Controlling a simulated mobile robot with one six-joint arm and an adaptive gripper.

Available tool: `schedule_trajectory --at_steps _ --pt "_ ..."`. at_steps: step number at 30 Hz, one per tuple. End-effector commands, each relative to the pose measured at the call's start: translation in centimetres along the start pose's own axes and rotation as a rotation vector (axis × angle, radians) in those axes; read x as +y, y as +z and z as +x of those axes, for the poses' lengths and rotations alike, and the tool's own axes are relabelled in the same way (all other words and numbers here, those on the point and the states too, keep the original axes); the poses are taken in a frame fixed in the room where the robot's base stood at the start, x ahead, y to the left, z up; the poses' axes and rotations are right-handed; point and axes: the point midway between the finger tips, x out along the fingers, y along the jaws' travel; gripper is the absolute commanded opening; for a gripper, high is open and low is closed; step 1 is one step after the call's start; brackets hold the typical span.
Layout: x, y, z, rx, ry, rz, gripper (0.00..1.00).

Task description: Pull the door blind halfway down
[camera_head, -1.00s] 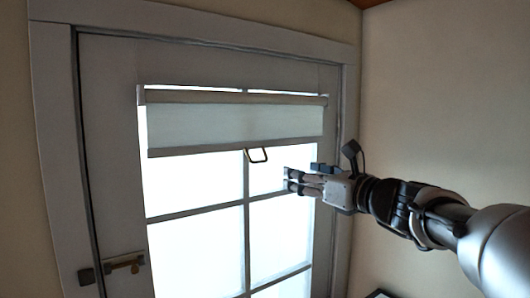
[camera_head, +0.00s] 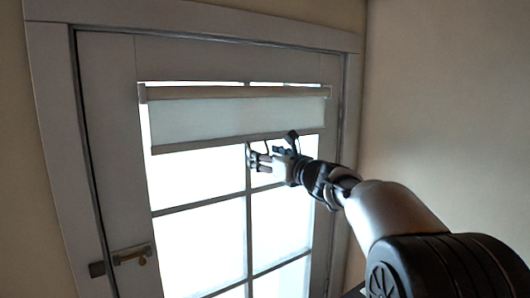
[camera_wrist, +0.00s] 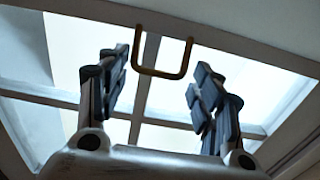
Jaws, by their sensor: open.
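The door blind (camera_head: 240,118) is a pale roller blind across the top of the door's window, let down only a short way. Its bottom bar (camera_head: 200,145) carries a U-shaped pull handle, which shows as a brown loop (camera_wrist: 161,74) in the wrist view. My gripper (camera_head: 252,162) is at the handle, just below the bottom bar. In the wrist view my gripper (camera_wrist: 160,85) is open, with the loop's lower end between the two fingers in the picture. I cannot tell whether a finger touches it. In the head view the gripper partly hides the handle.
The grey door (camera_head: 115,160) is shut, with a brass lever handle (camera_head: 132,256) at its lower left. Bright window panes (camera_head: 200,240) lie below the blind. A bare wall (camera_head: 450,100) stands to the right.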

Motion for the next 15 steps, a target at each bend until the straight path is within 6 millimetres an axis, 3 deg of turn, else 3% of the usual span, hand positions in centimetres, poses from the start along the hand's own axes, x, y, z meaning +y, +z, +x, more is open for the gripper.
schedule_trajectory --at_steps 11,15 --pt "-0.02 -0.05 0.61 0.000 -0.001 0.000 0.60" --pt "-0.02 -0.04 0.59 0.000 -0.001 0.000 0.51"
